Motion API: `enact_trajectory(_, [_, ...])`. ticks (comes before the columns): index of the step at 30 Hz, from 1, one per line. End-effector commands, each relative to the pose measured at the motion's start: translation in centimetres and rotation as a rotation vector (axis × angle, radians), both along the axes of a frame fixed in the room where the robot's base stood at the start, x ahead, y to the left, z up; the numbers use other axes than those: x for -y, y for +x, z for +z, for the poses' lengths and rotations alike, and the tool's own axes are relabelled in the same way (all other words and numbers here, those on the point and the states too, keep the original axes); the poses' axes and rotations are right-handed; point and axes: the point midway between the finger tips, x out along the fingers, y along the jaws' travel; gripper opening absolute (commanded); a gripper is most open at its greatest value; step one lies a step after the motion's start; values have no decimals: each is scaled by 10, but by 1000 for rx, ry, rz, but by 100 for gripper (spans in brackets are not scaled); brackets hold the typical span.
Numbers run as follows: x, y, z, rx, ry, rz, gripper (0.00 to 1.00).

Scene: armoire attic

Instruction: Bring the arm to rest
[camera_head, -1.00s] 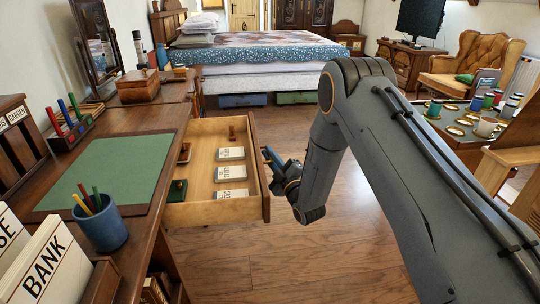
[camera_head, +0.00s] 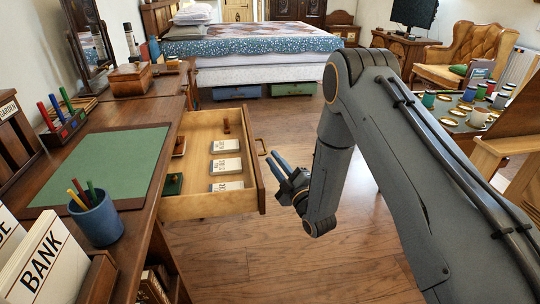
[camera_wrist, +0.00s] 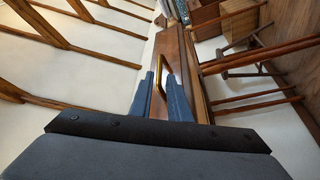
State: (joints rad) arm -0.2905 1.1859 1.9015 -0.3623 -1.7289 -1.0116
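My gripper (camera_head: 277,159) is low in front of the pulled-out desk drawer (camera_head: 258,180), just right of its brass handle (camera_head: 261,147). In the wrist view the two blue fingers of my gripper (camera_wrist: 160,75) stand apart with nothing held. The brass handle (camera_wrist: 164,72) shows in line with the gap between them. In the head view the fingertips look a little clear of the handle. My arm is bent, its elbow high in the middle of the head view.
The open drawer holds white labelled cards (camera_head: 226,166), a green box (camera_head: 173,184) and small items. The desk (camera_head: 150,215) fills the left, with a blue pencil cup (camera_head: 97,219). A table (camera_head: 452,112) with cups stands right. Floor between is clear.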

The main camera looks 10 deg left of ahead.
Motion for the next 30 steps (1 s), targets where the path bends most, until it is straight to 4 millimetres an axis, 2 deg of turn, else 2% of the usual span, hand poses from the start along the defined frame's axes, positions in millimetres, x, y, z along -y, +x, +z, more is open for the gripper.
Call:
enact_trajectory(11, [2, -2, 0, -2, 0, -1, 16])
enact_trajectory(17, [15, 14, 11, -98, -14, -33, 16])
enact_trajectory(20, [32, 26, 21, -214, -23, -77, 16])
enact_trajectory(24, [69, 35, 34, -423, -19, -169, 16])
enact_trajectory(27, [99, 31, 41, -574, -2, -245, 16])
enact_trajectory(30, [130, 18, 49, -723, 27, -330, 16])
